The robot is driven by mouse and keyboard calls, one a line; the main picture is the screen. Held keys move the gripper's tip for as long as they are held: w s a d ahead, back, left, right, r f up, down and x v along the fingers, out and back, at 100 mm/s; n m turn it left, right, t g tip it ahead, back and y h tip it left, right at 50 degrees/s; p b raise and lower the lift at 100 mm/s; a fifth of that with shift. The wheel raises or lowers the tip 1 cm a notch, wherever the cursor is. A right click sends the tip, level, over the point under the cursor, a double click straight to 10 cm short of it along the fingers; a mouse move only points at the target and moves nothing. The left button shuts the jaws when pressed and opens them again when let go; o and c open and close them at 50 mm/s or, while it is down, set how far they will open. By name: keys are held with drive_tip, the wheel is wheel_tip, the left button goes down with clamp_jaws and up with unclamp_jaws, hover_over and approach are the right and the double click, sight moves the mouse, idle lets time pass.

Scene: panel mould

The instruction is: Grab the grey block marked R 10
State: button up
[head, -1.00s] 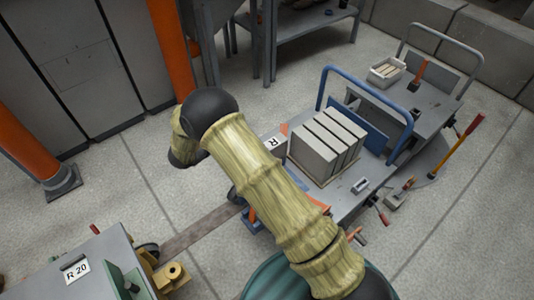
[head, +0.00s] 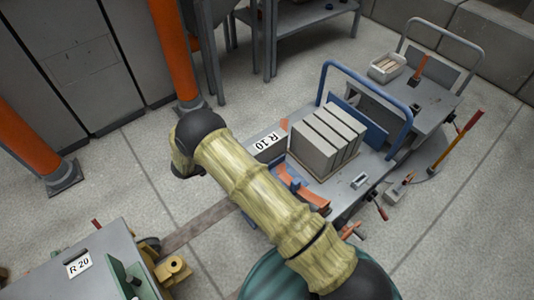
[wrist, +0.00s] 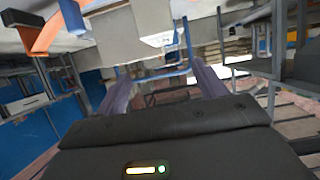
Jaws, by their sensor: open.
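The R 10 marking (head: 268,141) is a white label on a grey part at the left end of the cart top in the head view. It lies just left of the stack of light grey blocks (head: 322,143); I cannot tell how far the marked part extends. My arm passes in front of the near left part of the cart. My gripper (wrist: 163,85) shows in the wrist view with its two purplish fingers apart and nothing between them. It is hidden in the head view. A pale grey shape (wrist: 135,32) with a white patch is above the fingers; I cannot tell what it is.
The cart has a blue rail (head: 365,85) behind the blocks and an orange and blue piece (head: 297,188) near my arm. A grey table with an R 20 label (head: 79,265) stands at lower left. An orange post (head: 170,50) and a grey table (head: 300,18) are behind.

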drive_tip(key=b, duration=0.1)
approach(266, 142)
drive_tip(key=x, duration=0.3)
drive_tip(key=shift+s+d, duration=0.1)
drive_tip(key=shift+s, duration=0.05)
drive_tip(key=shift+r, duration=0.1)
drive_tip(key=shift+b+x, duration=0.65)
drive_tip(key=shift+x, duration=1.95)
clamp_jaws()
